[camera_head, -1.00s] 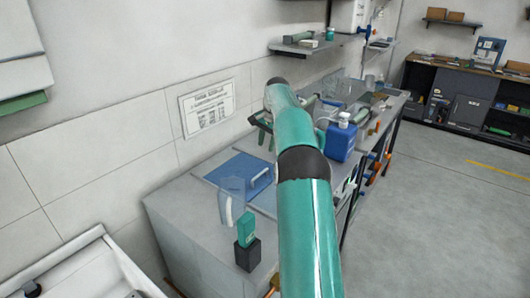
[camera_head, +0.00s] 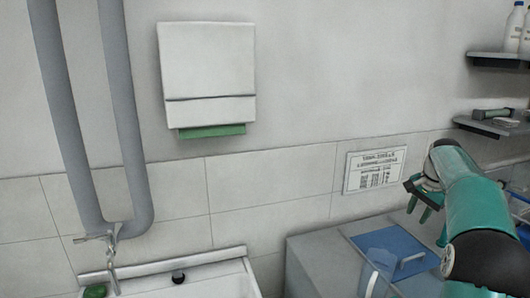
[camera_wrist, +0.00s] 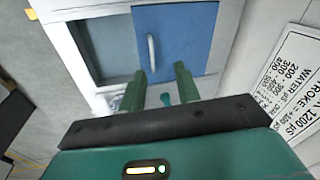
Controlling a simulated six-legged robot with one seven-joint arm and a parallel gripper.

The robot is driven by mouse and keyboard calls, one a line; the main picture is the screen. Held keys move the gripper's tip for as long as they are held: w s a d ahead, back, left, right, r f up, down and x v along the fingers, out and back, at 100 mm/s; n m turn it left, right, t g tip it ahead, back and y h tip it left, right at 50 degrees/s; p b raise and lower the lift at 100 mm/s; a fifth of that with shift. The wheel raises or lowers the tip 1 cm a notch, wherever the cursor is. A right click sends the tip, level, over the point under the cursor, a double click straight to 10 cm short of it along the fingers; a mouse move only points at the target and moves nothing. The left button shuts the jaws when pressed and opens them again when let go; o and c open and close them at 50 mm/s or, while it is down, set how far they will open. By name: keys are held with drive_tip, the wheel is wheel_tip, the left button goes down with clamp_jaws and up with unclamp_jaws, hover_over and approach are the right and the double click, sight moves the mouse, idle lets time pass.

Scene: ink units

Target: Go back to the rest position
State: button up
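My gripper (camera_wrist: 160,90) shows in the wrist view with its two green fingers apart and nothing seen between them. In the head view my gripper (camera_head: 424,196) hangs at the right, above the bench and near the wall. Beyond the fingers in the wrist view is a blue panel with a pale handle (camera_wrist: 196,48). The same blue panel (camera_head: 385,243) lies on the grey bench top in the head view, below my gripper and apart from it. My arm's green links cover part of the bench at the right.
A sink (camera_head: 215,282) with a tap (camera_head: 110,262) stands at lower left, with grey pipes (camera_head: 125,120) above it. A white dispenser (camera_head: 208,65) and a printed notice (camera_head: 374,170) are on the wall. A clear jug (camera_head: 376,278) stands at the bench front. Shelves (camera_head: 492,127) are at upper right.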

drive_tip(key=s+a+r+n+t, duration=0.1)
drive_tip(key=s+a+r+n, duration=0.25)
drive_tip(key=s+a, duration=0.55)
drive_tip(key=s+a+r+n, duration=0.3)
drive_tip(key=s+a+r, duration=0.25)
drive_tip(key=a, duration=0.65)
drive_tip(key=s+a+f+n+t, duration=0.1)
drive_tip(key=s+a+f+n, duration=0.2)
drive_tip(key=s, duration=0.7)
drive_tip(key=s+a+f+n+t, duration=0.1)
drive_tip(key=s+a+f+n, duration=0.2)
drive_tip(key=s+a+f, duration=0.3)
drive_tip(key=s+a, duration=0.1)
drive_tip(key=s, duration=0.4)
drive_tip(key=shift+a+f, duration=0.25)
drive_tip(key=shift+a, duration=0.15)
drive_tip(key=shift+s, duration=0.1)
